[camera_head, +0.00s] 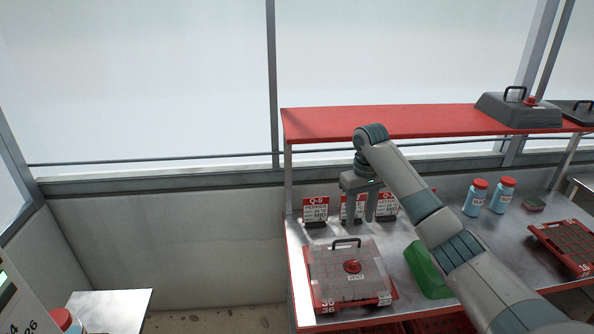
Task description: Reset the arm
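My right arm reaches in from the lower right of the head view. Its gripper (361,206) points down above the back of the metal bench, in front of the row of seed packets. The two fingers stand apart with a narrow gap, and nothing shows between them. A red seed tray (315,300) with a clear vented lid (345,262) and black handle sits on the bench, in front of and below the gripper. My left gripper does not show.
Packets such as the pepper packet (316,208) stand behind. A red shelf (400,122) hangs over the bench. A green container (425,268), blue bottles (475,200) and another red tray (565,245) are right. A small table (112,310) stands lower left.

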